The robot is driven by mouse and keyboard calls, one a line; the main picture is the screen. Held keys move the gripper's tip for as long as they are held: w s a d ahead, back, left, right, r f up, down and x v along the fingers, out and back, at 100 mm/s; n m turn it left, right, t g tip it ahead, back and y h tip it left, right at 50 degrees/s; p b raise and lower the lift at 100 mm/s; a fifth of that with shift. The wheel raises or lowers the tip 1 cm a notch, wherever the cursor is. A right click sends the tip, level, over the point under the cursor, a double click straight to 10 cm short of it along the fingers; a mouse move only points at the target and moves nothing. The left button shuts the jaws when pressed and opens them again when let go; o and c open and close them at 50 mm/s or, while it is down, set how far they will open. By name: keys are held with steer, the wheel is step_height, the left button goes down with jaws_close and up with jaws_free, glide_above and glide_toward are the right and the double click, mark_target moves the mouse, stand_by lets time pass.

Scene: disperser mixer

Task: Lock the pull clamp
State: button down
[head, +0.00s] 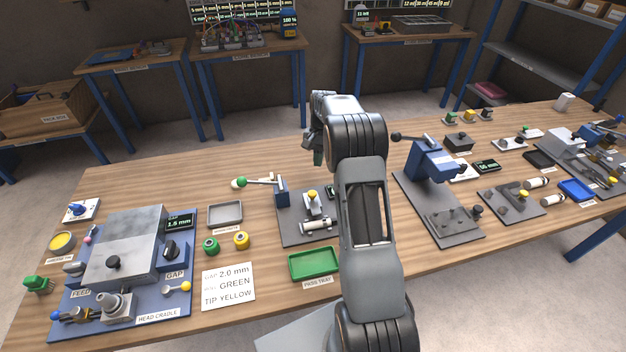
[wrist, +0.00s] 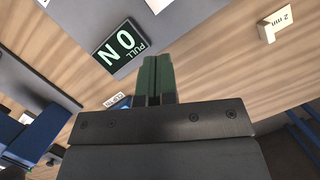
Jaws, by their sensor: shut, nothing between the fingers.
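The pull station is a grey plate (head: 292,236) near the table's middle, with a blue upright (head: 282,191) at its back left. A yellow-knobbed clamp (head: 312,196) stands on the plate, seemingly the pull clamp, with a white cylinder (head: 316,225) lying in front of it. I cannot tell the clamp's lock state. My gripper (head: 318,160) is above and behind the station, partly hidden by my arm. In the wrist view its green fingers (wrist: 156,82) are together and empty, beside the PULL display (wrist: 121,46), which reads 0 N. The clamp's knob is not visible there.
A green pass tray (head: 314,264) is in front of the station. A blue press (head: 432,160) stands to the right. A grey tray (head: 225,213) and a head cradle fixture (head: 125,245) are left.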

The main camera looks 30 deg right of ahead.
mark_target(314, 202)
steer(key=s+a+f, duration=0.1)
steer(key=f, duration=0.1)
steer(key=s+a+f+p, duration=0.1)
steer(key=f, duration=0.1)
steer(key=shift+s+a+p, duration=0.2)
steer(key=shift+s+p, duration=0.1)
steer(key=shift+s, duration=0.1)
steer(key=shift+s+a+f, duration=0.3)
steer(key=shift+s+a, duration=0.15)
steer(key=shift+s, duration=0.15)
